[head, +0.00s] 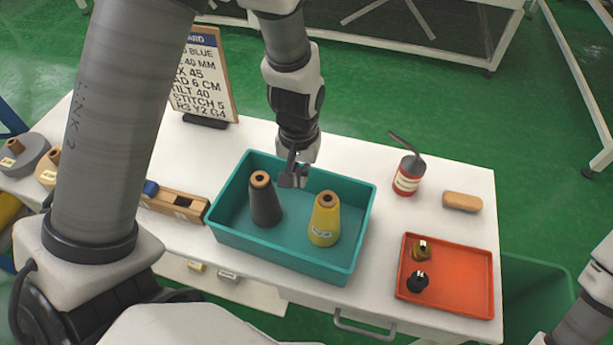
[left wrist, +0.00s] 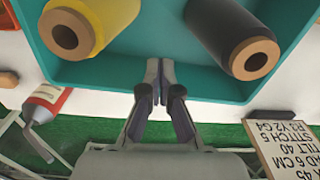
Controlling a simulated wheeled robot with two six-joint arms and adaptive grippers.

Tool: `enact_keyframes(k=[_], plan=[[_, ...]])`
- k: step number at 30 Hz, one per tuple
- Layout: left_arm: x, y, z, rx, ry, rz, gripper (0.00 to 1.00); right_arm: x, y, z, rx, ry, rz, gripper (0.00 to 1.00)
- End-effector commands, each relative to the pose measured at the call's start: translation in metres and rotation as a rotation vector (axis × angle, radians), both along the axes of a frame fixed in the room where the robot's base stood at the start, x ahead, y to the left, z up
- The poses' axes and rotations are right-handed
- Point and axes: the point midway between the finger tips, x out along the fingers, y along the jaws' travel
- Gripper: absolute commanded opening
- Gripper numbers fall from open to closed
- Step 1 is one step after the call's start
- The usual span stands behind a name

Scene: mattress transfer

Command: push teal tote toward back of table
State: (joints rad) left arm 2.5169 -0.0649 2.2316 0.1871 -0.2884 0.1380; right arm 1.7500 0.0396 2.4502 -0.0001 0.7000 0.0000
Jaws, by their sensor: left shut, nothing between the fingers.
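The teal tote (head: 286,236) stands on the white table, left of its middle. It holds a dark grey cone (head: 265,205) at left and a yellow cone (head: 325,222) at right, both upright. My left gripper (head: 293,181) is shut and empty, pointing down at the tote's back side between the two cones. In the left wrist view its fingertips (left wrist: 161,66) overlap the tote's wall (left wrist: 120,76); I cannot tell whether they touch it. The yellow cone (left wrist: 85,25) and dark cone (left wrist: 235,38) show there too. My right gripper is out of view.
A red bottle (head: 407,176) and tan block (head: 462,201) stand right of the tote. A sign board (head: 203,80) stands back left, and a wooden tool (head: 175,204) lies left of the tote. Some table behind the tote is bare.

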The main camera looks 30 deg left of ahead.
Motion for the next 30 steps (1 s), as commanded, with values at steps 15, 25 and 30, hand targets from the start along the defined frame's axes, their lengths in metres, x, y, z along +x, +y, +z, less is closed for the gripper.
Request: enact_keyframes(k=[15,25,30], plan=[[0.018,0.005,-0.077,-0.001,0.000,-0.001,0.00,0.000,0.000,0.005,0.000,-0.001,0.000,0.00],[0.039,0.011,-0.081,0.001,0.000,0.001,0.00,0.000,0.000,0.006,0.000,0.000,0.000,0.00],[0.038,0.011,-0.081,0.001,0.000,0.001,0.00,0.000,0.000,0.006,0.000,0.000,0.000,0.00]])
